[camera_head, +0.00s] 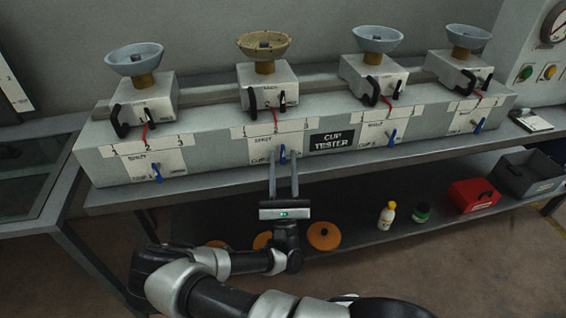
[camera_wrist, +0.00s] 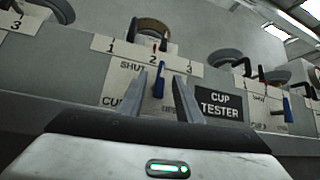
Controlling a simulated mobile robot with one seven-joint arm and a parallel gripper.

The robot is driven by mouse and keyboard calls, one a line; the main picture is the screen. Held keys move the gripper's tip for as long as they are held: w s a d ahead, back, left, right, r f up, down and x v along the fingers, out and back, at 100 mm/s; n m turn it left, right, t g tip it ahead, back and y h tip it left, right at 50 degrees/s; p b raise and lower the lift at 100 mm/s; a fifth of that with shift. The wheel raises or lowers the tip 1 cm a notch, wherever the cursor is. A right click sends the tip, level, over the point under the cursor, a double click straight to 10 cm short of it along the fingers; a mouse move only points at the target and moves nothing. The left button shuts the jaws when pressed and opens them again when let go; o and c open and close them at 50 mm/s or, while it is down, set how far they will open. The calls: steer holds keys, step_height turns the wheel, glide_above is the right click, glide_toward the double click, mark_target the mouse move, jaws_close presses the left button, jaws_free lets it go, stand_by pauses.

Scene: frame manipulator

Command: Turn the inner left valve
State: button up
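The inner left valve is a small blue handle (camera_head: 283,153) low on the front of the second station from the left, below its 1-2-3 label; it points roughly upright. In the wrist view the blue handle (camera_wrist: 159,86) appears between the two fingers. My gripper (camera_head: 282,160) is open in front of this station, one finger on each side of the handle. In the wrist view the gripper (camera_wrist: 160,82) shows a gap on both sides of the handle. I cannot tell how deep the fingertips reach or whether they touch the panel.
Blue handles also sit on the outer left (camera_head: 157,172), inner right (camera_head: 391,137) and outer right (camera_head: 478,126) stations. A "CUP TESTER" sign (camera_head: 332,140) is right of my gripper. The shelf below holds orange discs (camera_head: 323,236), bottles (camera_head: 387,216) and a red box (camera_head: 473,195).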

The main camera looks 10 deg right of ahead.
steer(key=v, duration=1.7)
steer(key=shift+f, duration=0.2)
steer(key=shift+s+a+h, duration=0.1)
steer(key=shift+h, duration=0.2)
